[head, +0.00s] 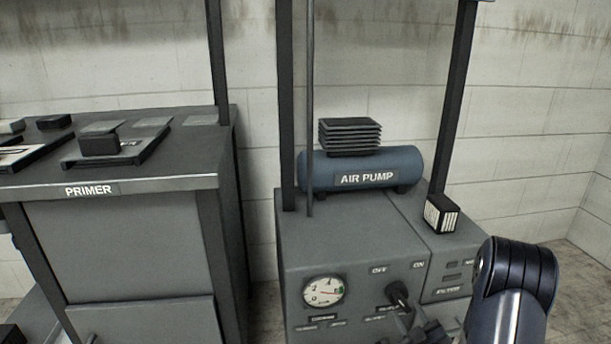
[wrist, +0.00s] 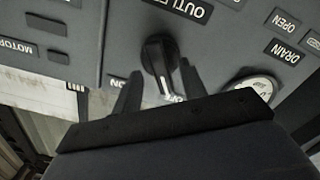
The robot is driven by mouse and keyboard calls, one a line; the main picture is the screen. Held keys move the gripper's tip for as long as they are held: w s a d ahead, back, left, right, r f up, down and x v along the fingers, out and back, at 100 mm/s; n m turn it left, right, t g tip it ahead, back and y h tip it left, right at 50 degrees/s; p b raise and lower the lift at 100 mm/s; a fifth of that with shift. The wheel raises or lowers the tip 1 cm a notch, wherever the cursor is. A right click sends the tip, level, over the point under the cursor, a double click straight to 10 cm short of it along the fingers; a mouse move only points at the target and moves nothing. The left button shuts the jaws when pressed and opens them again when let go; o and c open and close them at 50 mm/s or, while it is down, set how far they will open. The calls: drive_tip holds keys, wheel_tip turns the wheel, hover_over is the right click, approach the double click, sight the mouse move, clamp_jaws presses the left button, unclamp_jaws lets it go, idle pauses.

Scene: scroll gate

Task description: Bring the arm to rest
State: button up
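My arm (head: 515,285) reaches in from the lower right in the head view, in front of the grey air pump cabinet. My gripper (wrist: 160,70) shows in the wrist view with its two dark fingers apart, one on each side of a black rotary knob (wrist: 158,52). The fingers look open; whether a fingertip touches the knob is hard to tell. The knob also shows in the head view (head: 398,293), below the OFF and ON labels. In that view my gripper is only partly seen at the bottom edge.
A round gauge (head: 323,291) sits left of the knob. A blue air pump tank (head: 361,170) and a small dark box (head: 441,214) stand on the cabinet. Dark posts (head: 456,95) rise beside them. A PRIMER bench (head: 150,186) stands at left. Floor shows at right.

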drive_tip(key=shift+w+a, duration=0.2)
drive_tip(key=shift+w, duration=0.9)
drive_tip(key=shift+w+m, duration=0.2)
drive_tip(key=shift+m, duration=0.1)
drive_tip(key=m, duration=0.4)
drive_tip(key=shift+s, duration=0.1)
drive_tip(key=m, duration=0.3)
drive_tip(key=shift+a+m, duration=0.1)
drive_tip(key=shift+m, duration=0.3)
drive_tip(key=shift+a+f, duration=0.1)
drive_tip(key=shift+a, duration=0.05)
